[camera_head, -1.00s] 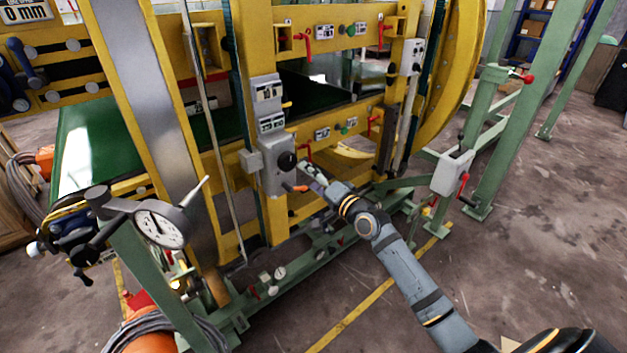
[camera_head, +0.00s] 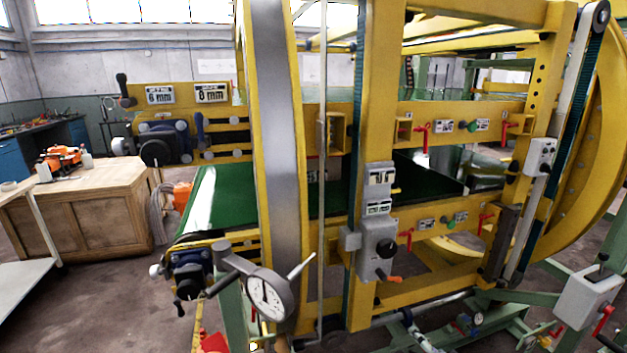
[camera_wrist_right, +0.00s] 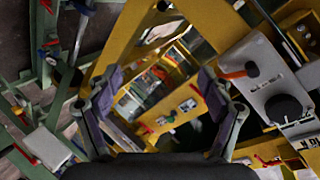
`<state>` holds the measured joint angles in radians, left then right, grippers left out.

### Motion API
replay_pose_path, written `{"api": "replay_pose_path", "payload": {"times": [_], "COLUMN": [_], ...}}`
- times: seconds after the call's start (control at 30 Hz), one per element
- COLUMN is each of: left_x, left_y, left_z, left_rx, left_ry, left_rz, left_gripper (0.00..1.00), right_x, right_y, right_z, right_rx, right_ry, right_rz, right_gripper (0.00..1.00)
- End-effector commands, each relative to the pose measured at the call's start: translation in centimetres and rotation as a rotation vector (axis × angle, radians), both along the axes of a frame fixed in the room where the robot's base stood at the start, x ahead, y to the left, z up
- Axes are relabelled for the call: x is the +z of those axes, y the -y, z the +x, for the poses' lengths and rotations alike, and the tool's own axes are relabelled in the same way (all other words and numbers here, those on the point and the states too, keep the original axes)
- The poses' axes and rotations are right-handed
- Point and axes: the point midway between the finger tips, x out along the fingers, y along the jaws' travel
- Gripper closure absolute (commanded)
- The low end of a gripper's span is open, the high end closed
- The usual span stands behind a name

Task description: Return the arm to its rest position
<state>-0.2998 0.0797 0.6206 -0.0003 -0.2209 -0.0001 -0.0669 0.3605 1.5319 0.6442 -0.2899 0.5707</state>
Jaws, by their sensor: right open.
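My right gripper (camera_wrist_right: 160,82) shows in the right wrist view with its two fingers spread apart and nothing between them. The grey control box (camera_wrist_right: 262,75) with a black knob (camera_wrist_right: 284,109) and an orange-red handle (camera_wrist_right: 238,73) is to the right of the fingers, apart from them. In the head view the same grey box (camera_head: 378,222) is on the yellow machine post, with its black knob (camera_head: 386,249) and orange handle (camera_head: 391,279). My right arm is not clearly seen in the head view. My left gripper is in neither view.
The yellow ring machine frame (camera_head: 376,90) fills the centre and right. A dial gauge (camera_head: 268,294) stands out at the front. A grey box (camera_head: 587,297) on green supports is at lower right. A wooden cabinet (camera_head: 92,215) stands left, with some bare floor before it.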

Motion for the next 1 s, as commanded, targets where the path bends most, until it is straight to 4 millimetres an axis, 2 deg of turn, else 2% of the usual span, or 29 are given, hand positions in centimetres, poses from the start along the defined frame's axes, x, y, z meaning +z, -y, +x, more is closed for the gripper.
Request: {"api": "replay_pose_path", "payload": {"times": [0.03, 0.1, 0.17, 0.2, 0.27, 0.3, 0.37, 0.4, 0.47, 0.5, 0.6, 0.7, 0.73, 0.83, 1.0], "left_x": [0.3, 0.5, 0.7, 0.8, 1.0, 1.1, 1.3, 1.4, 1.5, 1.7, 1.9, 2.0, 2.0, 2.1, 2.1], "left_y": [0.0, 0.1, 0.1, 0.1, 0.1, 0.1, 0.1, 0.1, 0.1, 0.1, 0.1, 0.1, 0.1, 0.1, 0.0], "left_z": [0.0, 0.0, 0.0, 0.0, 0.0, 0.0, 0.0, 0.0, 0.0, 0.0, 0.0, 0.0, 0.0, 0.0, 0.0], "left_rx": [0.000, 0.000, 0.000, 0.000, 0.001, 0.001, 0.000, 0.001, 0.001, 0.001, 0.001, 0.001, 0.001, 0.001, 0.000], "left_ry": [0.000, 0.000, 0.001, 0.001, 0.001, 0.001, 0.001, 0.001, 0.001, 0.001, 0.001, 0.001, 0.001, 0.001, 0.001], "left_rz": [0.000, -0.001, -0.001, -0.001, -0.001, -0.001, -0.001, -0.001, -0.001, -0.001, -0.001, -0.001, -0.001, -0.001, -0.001], "left_gripper": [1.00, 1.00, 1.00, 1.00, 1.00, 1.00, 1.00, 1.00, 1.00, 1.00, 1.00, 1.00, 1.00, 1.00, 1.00], "right_x": [-4.0, -9.5, -14.0, -16.8, -20.8, -23.2, -26.6, -28.6, -31.3, -32.8, -35.5, -37.0, -37.3, -37.8, -38.0], "right_y": [0.6, 1.2, 1.5, 1.6, 1.6, 1.4, 1.0, 0.6, 0.0, -0.6, -2.0, -3.2, -3.5, -4.2, -4.4], "right_z": [-1.9, -4.9, -8.0, -10.2, -14.0, -16.7, -20.9, -23.9, -28.5, -31.6, -38.9, -44.4, -45.7, -48.5, -49.5], "right_rx": [-0.004, 0.006, 0.026, 0.044, 0.083, 0.114, 0.166, 0.208, 0.276, 0.326, 0.449, 0.555, 0.579, 0.637, 0.660], "right_ry": [-0.076, -0.179, -0.270, -0.330, -0.422, -0.482, -0.571, -0.629, -0.712, -0.764, -0.877, -0.954, -0.970, -1.005, -1.016], "right_rz": [-0.054, -0.144, -0.216, -0.263, -0.329, -0.371, -0.429, -0.464, -0.514, -0.543, -0.601, -0.638, -0.644, -0.659, -0.666], "right_gripper": [0.19, 0.19, 0.19, 0.19, 0.19, 0.19, 0.19, 0.19, 0.19, 0.19, 0.19, 0.19, 0.19, 0.19, 0.19]}}
